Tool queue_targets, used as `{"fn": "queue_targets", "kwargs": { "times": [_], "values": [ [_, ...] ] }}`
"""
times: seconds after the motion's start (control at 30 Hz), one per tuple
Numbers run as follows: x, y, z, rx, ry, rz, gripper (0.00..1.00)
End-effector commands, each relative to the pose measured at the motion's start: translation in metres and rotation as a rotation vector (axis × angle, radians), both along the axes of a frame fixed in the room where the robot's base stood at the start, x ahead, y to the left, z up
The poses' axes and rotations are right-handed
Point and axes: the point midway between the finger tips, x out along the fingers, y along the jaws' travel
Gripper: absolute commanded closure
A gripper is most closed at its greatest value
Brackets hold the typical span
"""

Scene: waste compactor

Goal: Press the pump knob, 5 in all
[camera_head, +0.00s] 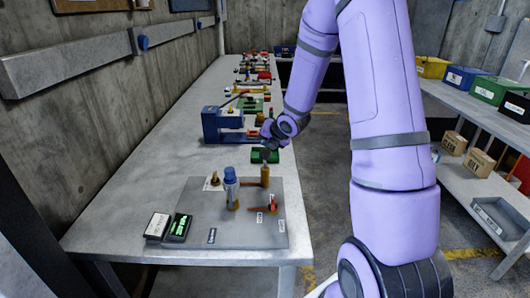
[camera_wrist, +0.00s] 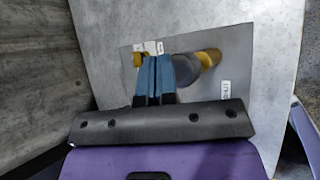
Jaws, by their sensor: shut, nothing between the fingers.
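A grey panel (camera_head: 195,228) lies on the near end of the long bench. An upright yellow cylinder (camera_head: 264,178) stands near its back right edge and seems to be the pump knob. My gripper (camera_head: 266,158) is shut and points down right above that cylinder; I cannot tell whether it touches. In the wrist view the blue fingers of my gripper (camera_wrist: 155,75) are together, over the panel (camera_wrist: 240,62). A yellow part with a dark grey end (camera_wrist: 207,60) shows to the right of them. Another yellow part (camera_wrist: 139,60) is partly hidden at their left.
A blue-and-white bottle-shaped part (camera_head: 231,187) stands upright on the panel. A red lever (camera_head: 272,203) is at its right. Two small boxes, one with a lit green display (camera_head: 179,226), are at the front left. A blue device (camera_head: 225,122) stands further back.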

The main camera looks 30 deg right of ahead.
Motion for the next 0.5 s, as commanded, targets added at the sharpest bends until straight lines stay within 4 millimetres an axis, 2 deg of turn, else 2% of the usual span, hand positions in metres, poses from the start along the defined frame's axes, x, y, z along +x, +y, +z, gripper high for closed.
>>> {"fn": "queue_targets", "kwargs": {
  "times": [0.5],
  "values": [
    [-0.0001, 0.0000, -0.0082, 0.000, 0.000, 0.000, 1.00]
  ]
}}
